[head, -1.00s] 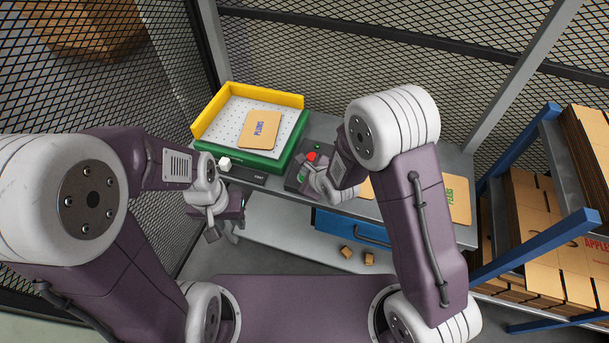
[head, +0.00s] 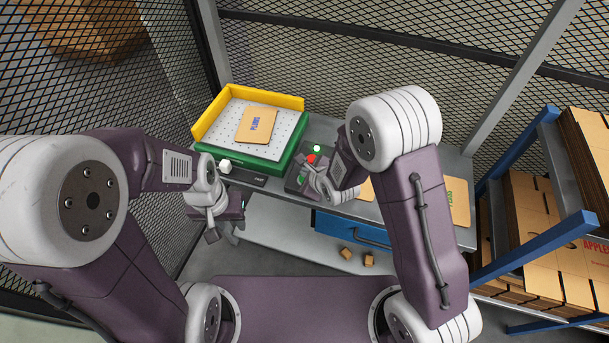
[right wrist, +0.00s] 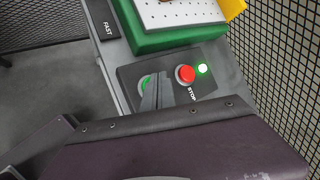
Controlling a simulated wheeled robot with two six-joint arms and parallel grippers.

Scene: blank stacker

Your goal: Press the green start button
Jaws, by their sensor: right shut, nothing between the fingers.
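The green start button (right wrist: 145,84) is on a dark control panel (right wrist: 128,73) in the right wrist view, partly hidden behind my fingers. It also shows small in the head view (head: 301,180). My right gripper (right wrist: 156,88) is shut and empty, with its tips over the right side of the button; I cannot tell whether they touch it. The red stop button (right wrist: 185,74) is just right of the fingers. Beside it a round lamp (right wrist: 203,69) glows whitish green. My left gripper (head: 212,236) hangs left of the bench front; its jaw opening is unclear.
A green stacker bed with a perforated white top (head: 286,124) and yellow guards (head: 262,97) stands behind the panel. A cardboard blank marked PLUMS (head: 258,125) lies on it. Mesh fencing encloses the back, and a blue rack (head: 552,150) of cardboard stands right.

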